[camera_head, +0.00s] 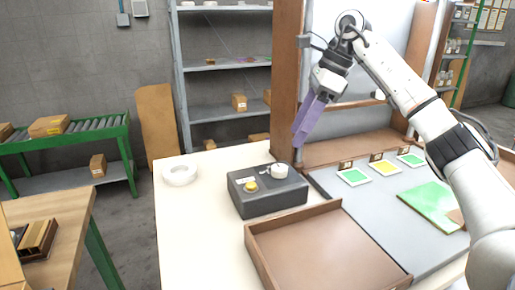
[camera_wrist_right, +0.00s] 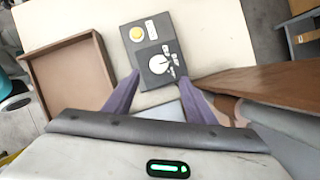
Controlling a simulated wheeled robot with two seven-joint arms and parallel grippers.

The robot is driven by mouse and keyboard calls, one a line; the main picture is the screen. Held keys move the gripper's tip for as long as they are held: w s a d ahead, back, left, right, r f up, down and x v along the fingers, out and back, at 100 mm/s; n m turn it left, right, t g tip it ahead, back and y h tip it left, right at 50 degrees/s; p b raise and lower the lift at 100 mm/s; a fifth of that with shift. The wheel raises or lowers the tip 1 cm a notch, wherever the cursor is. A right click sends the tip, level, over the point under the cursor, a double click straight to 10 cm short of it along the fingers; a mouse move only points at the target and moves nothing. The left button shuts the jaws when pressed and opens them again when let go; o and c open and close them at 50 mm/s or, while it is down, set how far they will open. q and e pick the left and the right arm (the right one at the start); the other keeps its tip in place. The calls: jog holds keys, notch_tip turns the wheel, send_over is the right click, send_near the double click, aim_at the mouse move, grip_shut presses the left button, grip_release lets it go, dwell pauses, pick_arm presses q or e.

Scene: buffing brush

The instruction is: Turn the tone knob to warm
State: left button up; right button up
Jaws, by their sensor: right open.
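A dark grey control box (camera_head: 267,196) stands on the cream table. On its top sit a white tone knob (camera_head: 279,170) and a yellow button (camera_head: 251,186). In the right wrist view the knob (camera_wrist_right: 157,65) has a dark pointer line and small white labels around it, too small to read. My right gripper (camera_head: 297,138) has purple fingers and is raised above and behind the box, apart from it. In the wrist view its fingers (camera_wrist_right: 158,79) are spread, empty, with the knob showing beyond and between the tips. My left gripper is not in view.
A brown open tray (camera_head: 256,248) stands in front of the box. A wooden post (camera_head: 287,80) rises behind it. A white tape roll (camera_head: 180,175) lies to the left. The table left of the box is mostly clear.

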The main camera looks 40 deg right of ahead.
aim_at(280, 167)
jog(key=x, duration=0.3)
jog(key=b+x, duration=0.1)
jog(key=shift+s+a+f, duration=0.1)
jog(key=shift+s+f, duration=0.1)
jog(key=shift+f, duration=0.25)
jog(key=x, duration=0.4)
jog(key=shift+w+b, duration=0.1)
jog(key=shift+b, duration=0.3)
jog(key=shift+w+a+f, duration=0.25)
jog(key=shift+f, duration=0.25)
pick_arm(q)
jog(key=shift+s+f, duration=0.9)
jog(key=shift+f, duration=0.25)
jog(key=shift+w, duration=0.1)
pick_arm(e)
jog(key=shift+c, duration=0.9)
jog(key=c, duration=0.9)
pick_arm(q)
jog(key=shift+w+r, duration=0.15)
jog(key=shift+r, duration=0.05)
pick_arm(e)
jog(key=shift+o, duration=0.2)
